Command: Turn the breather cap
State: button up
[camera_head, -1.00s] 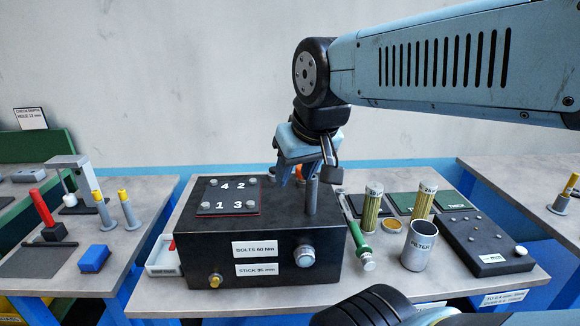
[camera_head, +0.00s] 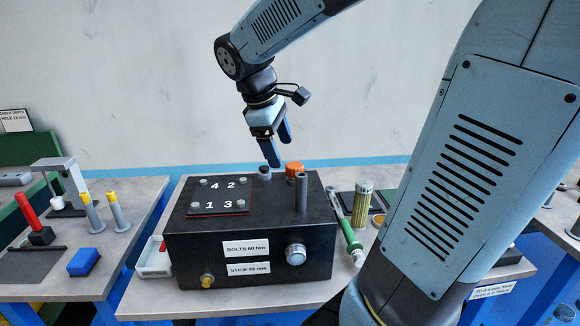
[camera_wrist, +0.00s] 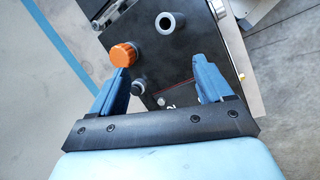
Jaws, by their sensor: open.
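Two caps stand at the back of the black box's top (camera_head: 318,206): an orange ridged cap (camera_head: 294,168) and a smaller dark grey cap (camera_head: 264,173). I cannot tell which one is the breather cap. My gripper (camera_head: 280,152) is open and empty, pointing down above the back of the box, close to both caps. In the wrist view, the orange cap (camera_wrist: 123,54) is just beyond the left fingertip. The dark cap (camera_wrist: 138,86) lies beside the inner side of the left finger. Neither cap is held.
An upright grey tube (camera_head: 302,193) rises from the box near the caps. A numbered plate (camera_head: 222,207) with bolts lies on the box top at left. A yellow mesh filter (camera_head: 361,203) and a green-handled tool (camera_head: 349,235) are to the right.

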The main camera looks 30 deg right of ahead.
aim_at(293, 164)
jog(key=w+f+n+g+h, duration=0.2)
jog(key=w+n+h, duration=0.4)
jog(key=w, duration=0.5)
jog(key=shift+n+y, duration=0.4)
jog(key=shift+y, duration=0.1)
jog(key=x, duration=1.3)
jog(key=shift+s+f, duration=0.15)
jog(key=shift+s, duration=0.05)
jog(key=shift+c, duration=0.4)
jog(key=c, duration=0.9)
jog(key=o, duration=1)
jog(key=v, duration=1.3)
jog(key=shift+w+a+r, duration=0.2)
jog(key=shift+w, duration=0.15)
